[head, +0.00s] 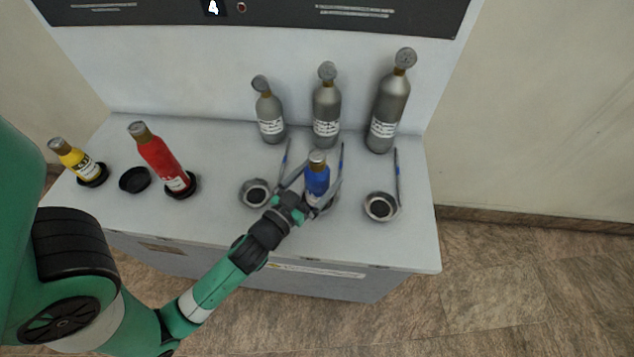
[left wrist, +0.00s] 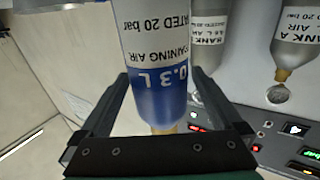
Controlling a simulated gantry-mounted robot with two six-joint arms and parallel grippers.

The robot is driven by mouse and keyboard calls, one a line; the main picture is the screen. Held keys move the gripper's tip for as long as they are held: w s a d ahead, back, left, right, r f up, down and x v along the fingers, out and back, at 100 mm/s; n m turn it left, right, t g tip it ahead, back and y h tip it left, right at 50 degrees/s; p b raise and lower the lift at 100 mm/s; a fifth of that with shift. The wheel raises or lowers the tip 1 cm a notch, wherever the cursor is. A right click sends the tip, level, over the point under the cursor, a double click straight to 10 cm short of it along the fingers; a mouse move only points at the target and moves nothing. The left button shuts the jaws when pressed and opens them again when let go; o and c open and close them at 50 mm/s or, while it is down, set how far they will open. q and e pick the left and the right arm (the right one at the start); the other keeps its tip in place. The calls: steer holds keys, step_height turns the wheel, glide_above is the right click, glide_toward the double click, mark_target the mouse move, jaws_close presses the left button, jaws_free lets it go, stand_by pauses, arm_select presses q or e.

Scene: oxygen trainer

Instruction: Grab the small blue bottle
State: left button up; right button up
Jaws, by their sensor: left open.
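The small blue bottle (head: 317,181) stands upright near the middle of the bench in the head view, with a brown neck and a grey cap. Its lower part is hidden behind my left gripper (head: 318,186). My left gripper is open, with one finger on each side of the bottle. In the left wrist view the blue bottle (left wrist: 163,104) with its white label sits between the two fingers (left wrist: 160,85), upside down in the picture. I cannot tell whether a finger touches it. My right gripper is out of view.
Three grey cylinders (head: 326,110) stand behind the bottle against the panel. Round holders (head: 381,207) with upright rods flank it on both sides. A red bottle (head: 163,160), an empty black holder (head: 134,180) and a yellow bottle (head: 73,158) are at the left. The right front of the bench is clear.

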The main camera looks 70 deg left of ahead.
arm_select(q)
jaws_close()
stand_by(0.3)
steer(key=shift+r, duration=0.1)
